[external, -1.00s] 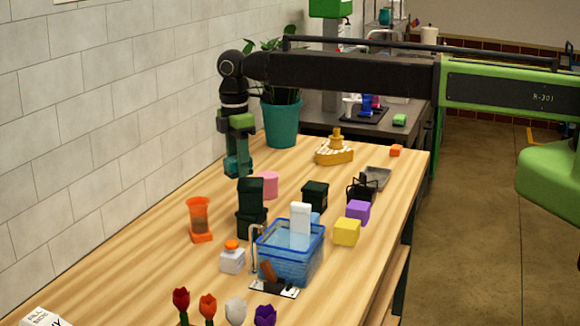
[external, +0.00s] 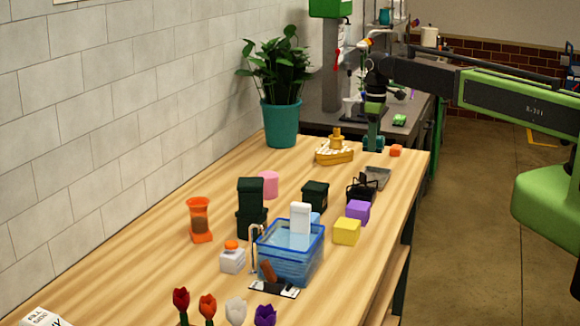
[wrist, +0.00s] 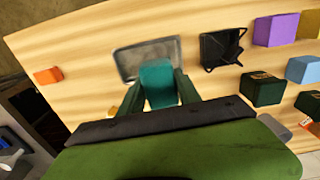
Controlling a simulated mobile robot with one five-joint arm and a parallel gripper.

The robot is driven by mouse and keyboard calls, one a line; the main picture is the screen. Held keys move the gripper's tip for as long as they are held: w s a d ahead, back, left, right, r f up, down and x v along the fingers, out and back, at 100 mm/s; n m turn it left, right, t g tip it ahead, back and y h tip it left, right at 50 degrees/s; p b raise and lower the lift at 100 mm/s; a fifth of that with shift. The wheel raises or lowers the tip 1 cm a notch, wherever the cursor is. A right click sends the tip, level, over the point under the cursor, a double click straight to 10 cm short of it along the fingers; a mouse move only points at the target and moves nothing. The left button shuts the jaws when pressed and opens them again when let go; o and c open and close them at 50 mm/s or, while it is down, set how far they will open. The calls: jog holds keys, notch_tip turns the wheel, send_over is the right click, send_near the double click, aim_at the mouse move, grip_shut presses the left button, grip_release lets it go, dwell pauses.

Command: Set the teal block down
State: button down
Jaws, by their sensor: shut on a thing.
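The teal block (wrist: 157,82) is between the two fingers of my gripper (wrist: 158,92) in the wrist view, and the gripper is shut on it. In the external view my gripper (external: 373,146) points down at the far end of the wooden table, between the yellow boat and the small orange block. The block is low there, near the tabletop; I cannot tell whether it touches. In the wrist view it overlaps the near edge of the grey tray (wrist: 147,58). The tray (external: 377,177) stands nearer the camera than the gripper in the external view.
The orange block (external: 396,150) is close to the right of my gripper, and the yellow boat (external: 335,150) is close to its left. A black wire holder (external: 362,190) adjoins the tray. Purple (external: 358,211) and yellow blocks (external: 347,231) stand nearer the camera.

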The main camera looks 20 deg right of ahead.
jog(key=shift+d+f, duration=0.1)
jog(key=shift+d, duration=0.7)
jog(key=b, duration=0.7)
send_over(340, 187)
jog(key=f, duration=0.7)
jog(key=shift+d, duration=0.25)
jog(key=shift+a, duration=0.35)
notch_tip(340, 187, down, 4)
jog(key=b, duration=0.4)
jog(key=shift+f, duration=0.2)
jog(key=shift+d+r, duration=0.1)
jog(key=shift+r, duration=0.15)
jog(key=shift+f, duration=0.15)
jog(key=c, duration=0.9)
grip_release()
jog(key=shift+o, duration=0.2)
